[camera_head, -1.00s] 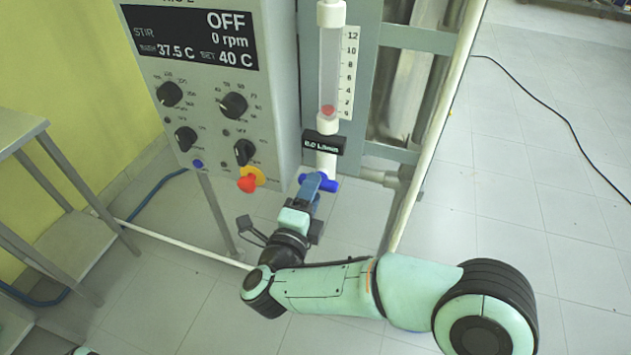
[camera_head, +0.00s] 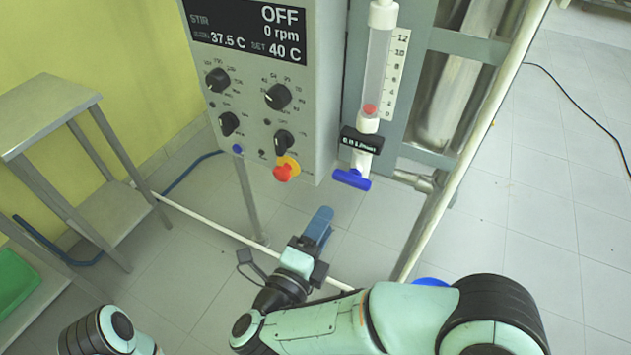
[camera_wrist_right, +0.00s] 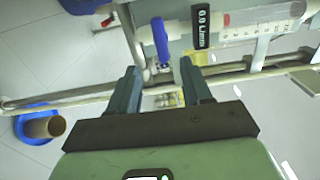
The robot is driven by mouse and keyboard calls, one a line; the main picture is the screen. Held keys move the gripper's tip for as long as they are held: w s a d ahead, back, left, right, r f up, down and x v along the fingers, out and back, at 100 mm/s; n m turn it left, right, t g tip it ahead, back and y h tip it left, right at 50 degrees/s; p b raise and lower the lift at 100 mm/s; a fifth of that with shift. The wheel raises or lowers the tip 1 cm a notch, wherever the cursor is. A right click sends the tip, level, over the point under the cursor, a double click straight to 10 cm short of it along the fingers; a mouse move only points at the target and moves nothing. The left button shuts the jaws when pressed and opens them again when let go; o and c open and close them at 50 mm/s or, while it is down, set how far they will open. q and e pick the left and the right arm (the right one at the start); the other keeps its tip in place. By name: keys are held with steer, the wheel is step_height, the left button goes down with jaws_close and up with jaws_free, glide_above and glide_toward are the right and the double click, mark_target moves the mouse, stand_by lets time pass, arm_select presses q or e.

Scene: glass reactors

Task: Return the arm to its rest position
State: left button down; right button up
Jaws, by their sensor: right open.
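My right arm reaches in from the lower right of the head view. Its gripper (camera_head: 318,228) is below and left of the blue valve handle (camera_head: 351,180), apart from it, with nothing held. In the right wrist view the two fingers (camera_wrist_right: 160,84) are spread with an empty gap, and the blue handle (camera_wrist_right: 160,42) is beyond them. The handle is under a clear flow tube (camera_head: 376,75) with a red float low inside. Part of my left arm (camera_head: 105,335) shows at the bottom left; its gripper is out of the picture.
A control box (camera_head: 262,95) reads OFF, 0 rpm, with knobs and a red button (camera_head: 285,170). A metal table (camera_head: 50,115) is at left, with a green tray (camera_head: 15,282) below. A pale frame rail (camera_head: 480,140) slants at right. Tiled floor is open beyond it.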

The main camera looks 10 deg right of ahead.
steer(key=w+d+f+n+g+y+p, duration=0.1)
steer(key=w+f+n+y+p, duration=0.45)
steer(key=f+n+p, duration=0.45)
steer(key=s+d+f+n+g+y+p, duration=0.3)
steer(key=s+f+n+g+y+p, duration=0.15)
steer(key=f, duration=0.45)
arm_select(q)
steer(key=s+d+r+p, duration=0.1)
steer(key=d+r+p, duration=0.1)
steer(key=r, duration=0.7)
steer(key=d+r+m+h+p, duration=0.1)
steer(key=r+p, duration=0.3)
steer(key=r, duration=0.5)
steer(key=s+d+r+g+p, duration=0.1)
steer(key=d+r+p, duration=0.2)
steer(key=r, duration=0.6)
steer(key=shift+s+d+r+h+p, duration=0.25)
steer(key=shift+s+r+h+p, duration=0.05)
steer(key=shift+p, duration=0.25)
arm_select(e)
steer(key=s+d+f+n+g+y, duration=0.1)
steer(key=s+g, duration=0.4)
steer(key=s, duration=0.8)
steer(key=s+d+f+n+g+y, duration=0.1)
steer(key=s+n+g, duration=0.4)
steer(key=s, duration=0.8)
step_height(320, 180, down, 2)
steer(key=shift+s+d+f+y, duration=0.2)
steer(key=shift+d+y, duration=0.15)
steer(key=shift+y, duration=0.45)
